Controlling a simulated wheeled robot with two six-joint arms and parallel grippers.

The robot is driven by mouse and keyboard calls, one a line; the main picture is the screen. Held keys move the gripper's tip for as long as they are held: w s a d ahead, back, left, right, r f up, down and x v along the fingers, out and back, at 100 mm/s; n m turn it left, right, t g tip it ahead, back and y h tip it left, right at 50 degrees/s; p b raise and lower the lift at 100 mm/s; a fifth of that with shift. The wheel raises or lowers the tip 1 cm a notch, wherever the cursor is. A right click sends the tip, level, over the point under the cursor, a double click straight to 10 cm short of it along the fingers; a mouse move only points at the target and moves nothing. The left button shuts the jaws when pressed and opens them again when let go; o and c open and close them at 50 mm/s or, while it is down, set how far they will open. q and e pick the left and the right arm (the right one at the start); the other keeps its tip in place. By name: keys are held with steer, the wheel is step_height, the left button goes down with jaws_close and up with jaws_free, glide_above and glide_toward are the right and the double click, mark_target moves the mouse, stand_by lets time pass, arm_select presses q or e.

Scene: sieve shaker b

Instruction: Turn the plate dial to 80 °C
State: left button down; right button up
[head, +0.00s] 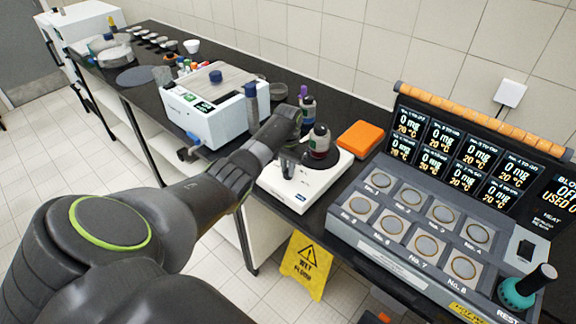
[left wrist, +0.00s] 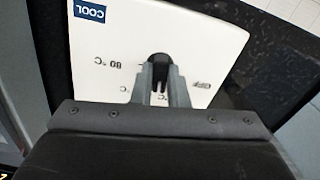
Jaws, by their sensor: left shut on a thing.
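The hot plate (head: 318,182) is a white unit with a dark round top on the bench, with a dark bottle (head: 319,142) on or just behind it. In the left wrist view its white front panel (left wrist: 205,45) carries a blue COOL label (left wrist: 90,11), an "80 °C" mark and an "OFF" mark, with another mark partly covered. The black dial (left wrist: 158,59) sits between the fingers of my left gripper (left wrist: 156,78), which is shut on it. That gripper also shows at the plate in the head view (head: 289,163). The dial's pointer direction cannot be told. My right gripper is out of view.
A white boxy device (head: 215,110) stands left of the plate. An orange block (head: 360,138) lies behind right. A grey console (head: 410,225) with several round pads and displays fills the right. A yellow wet-floor sign (head: 307,265) is below the bench edge.

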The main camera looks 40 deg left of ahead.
arm_select(q)
steer(key=m, duration=0.3)
steer(key=shift+w+r+m, duration=0.1)
steer(key=shift+r+m, duration=0.05)
steer(key=shift+m, duration=0.25)
steer(key=m, duration=0.4)
steer(key=shift+m+p, duration=0.3)
steer(key=shift+p, duration=0.05)
steer(key=m, duration=0.8)
steer(key=shift+a+m, duration=0.1)
steer(key=shift+m, duration=0.4)
steer(key=shift+w, duration=0.1)
steer(key=c, duration=1.4)
jaws_free()
steer(key=shift+c, duration=0.2)
